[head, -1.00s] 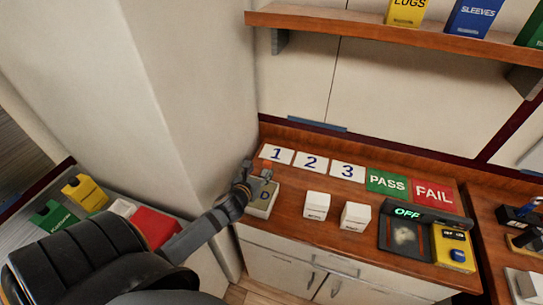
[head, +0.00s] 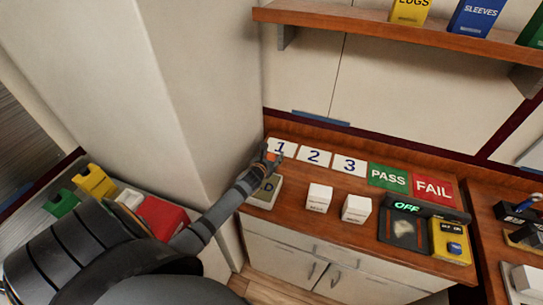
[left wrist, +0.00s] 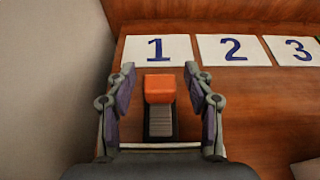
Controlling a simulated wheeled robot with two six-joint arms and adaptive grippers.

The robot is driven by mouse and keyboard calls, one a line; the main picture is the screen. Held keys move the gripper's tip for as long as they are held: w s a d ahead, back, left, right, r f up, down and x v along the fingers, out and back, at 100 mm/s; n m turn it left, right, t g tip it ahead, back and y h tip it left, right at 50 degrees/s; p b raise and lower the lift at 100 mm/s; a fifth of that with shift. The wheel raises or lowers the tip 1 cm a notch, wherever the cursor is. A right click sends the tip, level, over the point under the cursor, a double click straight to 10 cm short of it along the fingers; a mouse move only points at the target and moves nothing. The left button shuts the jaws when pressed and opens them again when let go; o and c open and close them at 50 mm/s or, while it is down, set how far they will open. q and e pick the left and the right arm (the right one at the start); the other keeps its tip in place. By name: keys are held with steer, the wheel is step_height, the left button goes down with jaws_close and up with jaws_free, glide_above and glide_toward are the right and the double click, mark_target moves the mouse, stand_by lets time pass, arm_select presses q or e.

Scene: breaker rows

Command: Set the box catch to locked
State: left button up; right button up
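My left gripper (head: 272,157) is over the far side of the box. In the left wrist view, its fingers (left wrist: 159,88) are spread either side of the orange block, with gaps on both sides. The box's near part is mostly hidden there. My right gripper is not in view.
Cards 1 (head: 282,147), 2 (head: 314,157) and 3 (head: 349,165) lie behind. A wall (head: 205,100) rises close on the left.

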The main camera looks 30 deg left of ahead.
mark_target(271, 159)
arm_select(q)
steer(key=c, duration=0.5)
jaws_close()
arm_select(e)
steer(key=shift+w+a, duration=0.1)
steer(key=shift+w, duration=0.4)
arm_select(q)
steer(key=s+p, duration=0.1)
steer(key=s, duration=0.1)
steer(key=shift+s+d+r+p, duration=0.1)
steer(key=shift+s+d+p, duration=0.2)
steer(key=shift+s+p, duration=0.1)
steer(key=shift+s, duration=0.2)
steer(key=shift+w+f, duration=0.1)
steer(key=shift+f, duration=0.15)
steer(key=o, duration=0.6)
jaws_free()
steer(key=shift+r, duration=0.1)
steer(key=shift+c, duration=0.2)
steer(key=shift+d, duration=0.1)
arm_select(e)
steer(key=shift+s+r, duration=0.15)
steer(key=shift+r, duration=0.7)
